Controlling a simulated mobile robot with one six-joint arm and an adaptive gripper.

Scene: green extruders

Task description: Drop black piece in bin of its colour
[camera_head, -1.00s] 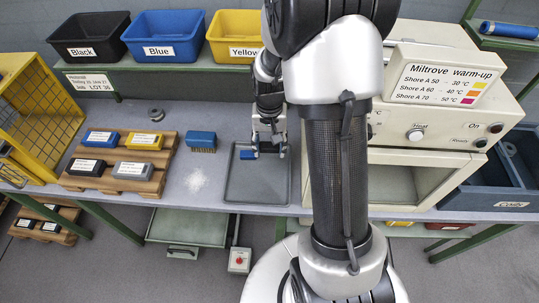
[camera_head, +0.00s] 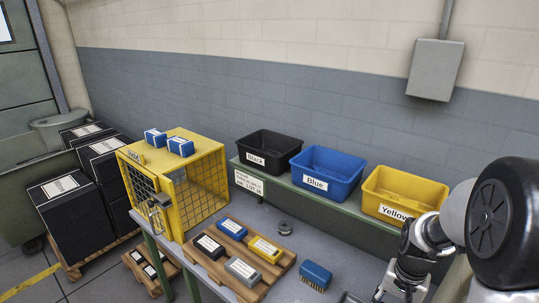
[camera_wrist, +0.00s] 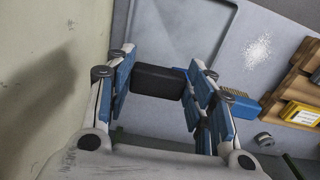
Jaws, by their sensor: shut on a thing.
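My gripper (camera_wrist: 160,90) has its blue-padded fingers closed on a black piece (camera_wrist: 158,82) in the wrist view. The piece is a small dark block lying across between the fingers, with the grey tray (camera_wrist: 190,12) beyond it. In the head view my gripper (camera_head: 402,288) is at the bottom right edge, its tips and the piece not clearly visible. The black bin (camera_head: 268,163), labelled Black, stands on the green shelf at the back, left of the blue bin and well up and left of my gripper.
The blue bin (camera_head: 325,172) and yellow bin (camera_head: 403,195) share the shelf (camera_head: 300,185). A wooden pallet (camera_head: 240,285) bears several labelled blocks. A blue brush (camera_head: 315,275) lies right of it. A yellow cage (camera_head: 178,215) stands at the left.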

